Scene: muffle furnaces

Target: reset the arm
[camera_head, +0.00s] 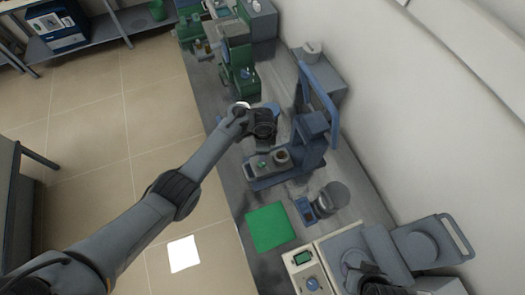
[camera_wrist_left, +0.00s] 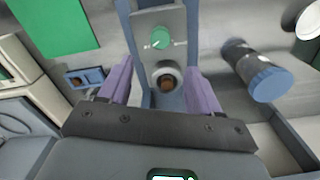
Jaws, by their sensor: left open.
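My left arm reaches in from the lower left in the head view. Its left gripper (camera_head: 264,128) is above the bench, near a blue press-like stand (camera_head: 312,125); the fingertips are hard to make out there. In the left wrist view the left gripper (camera_wrist_left: 158,85) shows two purple fingers set wide apart with nothing held. Between and beyond the fingers is the blue stand's plate with a green knob (camera_wrist_left: 161,37) and a round socket with a brown centre (camera_wrist_left: 166,82). I cannot tell whether the fingers touch the stand.
A green mat (camera_head: 269,227) lies on the grey bench. A dark grey cylinder (camera_head: 334,195) stands near it. A furnace (camera_head: 306,272) with its door (camera_head: 425,244) swung out is at the lower right. Green equipment (camera_head: 240,70) stands farther along the bench. Open tiled floor lies left.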

